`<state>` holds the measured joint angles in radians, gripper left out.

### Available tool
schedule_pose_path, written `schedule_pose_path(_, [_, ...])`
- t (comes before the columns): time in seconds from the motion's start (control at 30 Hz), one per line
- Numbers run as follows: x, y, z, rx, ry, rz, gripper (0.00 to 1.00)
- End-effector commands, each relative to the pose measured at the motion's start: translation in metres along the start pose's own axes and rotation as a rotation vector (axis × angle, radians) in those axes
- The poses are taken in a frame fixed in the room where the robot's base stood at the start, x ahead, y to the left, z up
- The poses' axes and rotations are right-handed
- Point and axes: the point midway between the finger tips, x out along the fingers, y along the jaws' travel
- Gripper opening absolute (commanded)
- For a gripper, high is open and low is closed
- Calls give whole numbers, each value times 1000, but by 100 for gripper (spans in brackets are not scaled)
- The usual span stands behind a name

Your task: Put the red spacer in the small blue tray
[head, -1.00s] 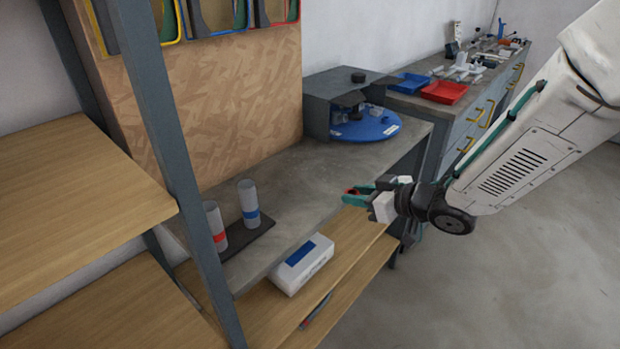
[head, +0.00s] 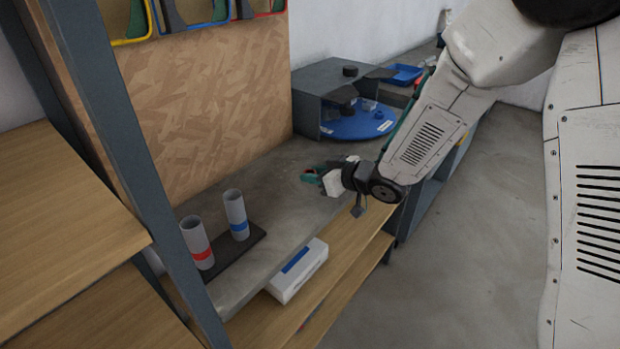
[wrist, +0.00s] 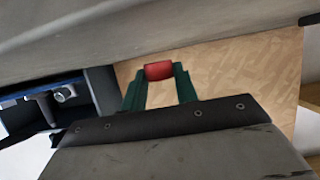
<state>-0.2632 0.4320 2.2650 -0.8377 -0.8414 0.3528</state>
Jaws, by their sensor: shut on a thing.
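My gripper (wrist: 160,76) has green fingers, shut on the red spacer (wrist: 159,70) at their tips in the wrist view. In the head view my gripper (head: 312,174) is over the grey bench, right of the two tubes; the spacer is barely visible there. The small blue tray (head: 405,73) lies on the far bench at the back, beyond the blue turntable, apart from my gripper. My arm hides part of the area beside the tray.
A blue turntable (head: 358,122) sits by a grey housing (head: 318,98). Two grey tubes, one red-banded (head: 196,243) and one blue-banded (head: 236,214), stand on a dark base. A white box (head: 298,270) is on the lower shelf. A grey post (head: 125,150) stands at left.

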Motion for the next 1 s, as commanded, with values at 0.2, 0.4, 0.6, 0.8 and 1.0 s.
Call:
schedule_pose_path(0.2, [9,-2,16,-2,2,-3,8])
schedule_pose_path(0.4, [8,-2,17,-2,2,-2,8])
schedule_pose_path(0.6, [8,0,19,-1,3,0,51])
schedule_pose_path(0.8, [8,1,19,-1,3,1,51])
schedule_pose_path(1.0, [-2,2,16,0,2,3,51])
